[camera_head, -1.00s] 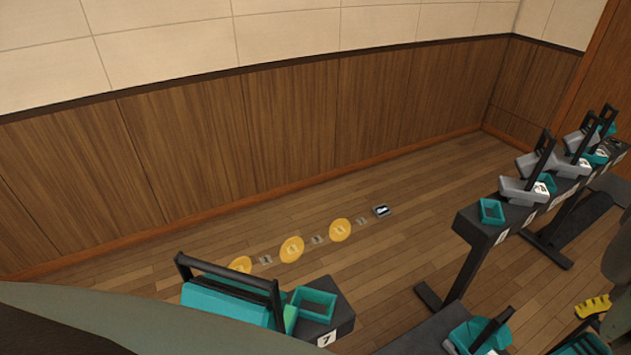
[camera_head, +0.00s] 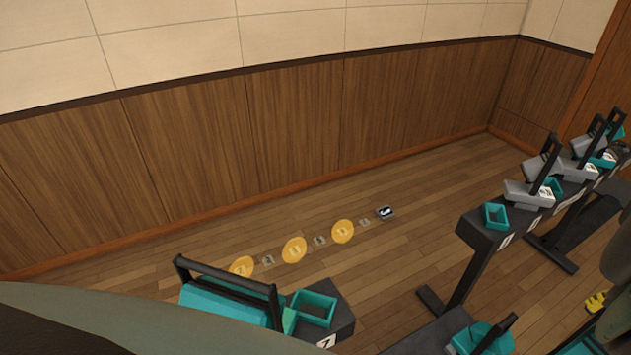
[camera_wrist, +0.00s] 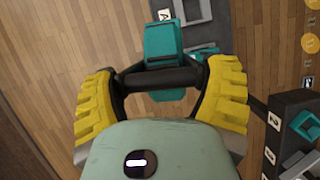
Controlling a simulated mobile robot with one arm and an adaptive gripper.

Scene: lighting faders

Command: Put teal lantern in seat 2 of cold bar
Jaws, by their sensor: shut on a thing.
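My gripper (camera_wrist: 163,95) has two yellow ribbed fingers and is shut on the black handle of a teal lantern (camera_wrist: 165,52). The teal body extends beyond the handle, over or close to a dark bar (camera_wrist: 215,48) with a grey-framed seat and a white label. I cannot tell whether the lantern touches that bar. In the head view one yellow finger (camera_head: 597,301) shows at the right edge, partly behind my arm. A second dark bar (camera_wrist: 283,103) at the right of the wrist view has a label that looks like 2 beside a teal open seat (camera_wrist: 303,124). I cannot tell which bar is the cold one.
Another teal lantern with a black handle (camera_head: 222,303) sits near a teal open seat (camera_head: 313,308) on a dark stand labelled 7. A long bar (camera_head: 478,232) at the right carries several grey and teal pieces.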

